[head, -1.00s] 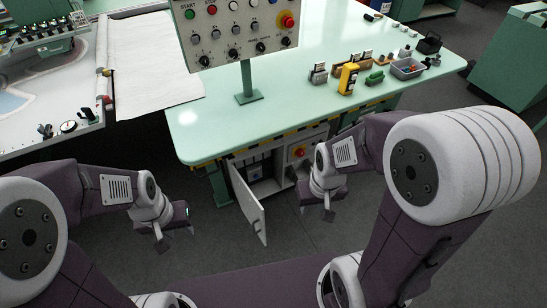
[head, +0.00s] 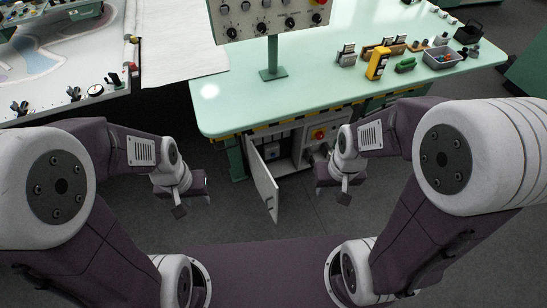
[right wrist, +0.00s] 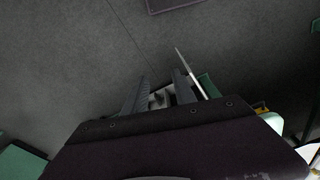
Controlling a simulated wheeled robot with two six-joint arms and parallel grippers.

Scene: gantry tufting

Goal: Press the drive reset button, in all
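In the head view, an open electrical cabinet (head: 292,150) sits under the green table, its white door (head: 264,184) swung out toward me. A red knob on a yellow plate (head: 319,134) is on the cabinet's front. A small blue part (head: 272,153) shows inside; I cannot make out which part is the drive reset button. My right gripper (head: 344,198) hangs in front of the cabinet, right of the door. In the right wrist view its fingers (right wrist: 160,92) stand apart with nothing between them. My left gripper (head: 180,210) hangs left of the door, apart from everything; its opening is unclear.
The green table (head: 330,88) overhangs the cabinet with a striped front edge. A control panel (head: 272,15) stands on it on a post. A yellow device (head: 377,63) and a grey tray (head: 441,59) lie at right. Floor around the door is clear.

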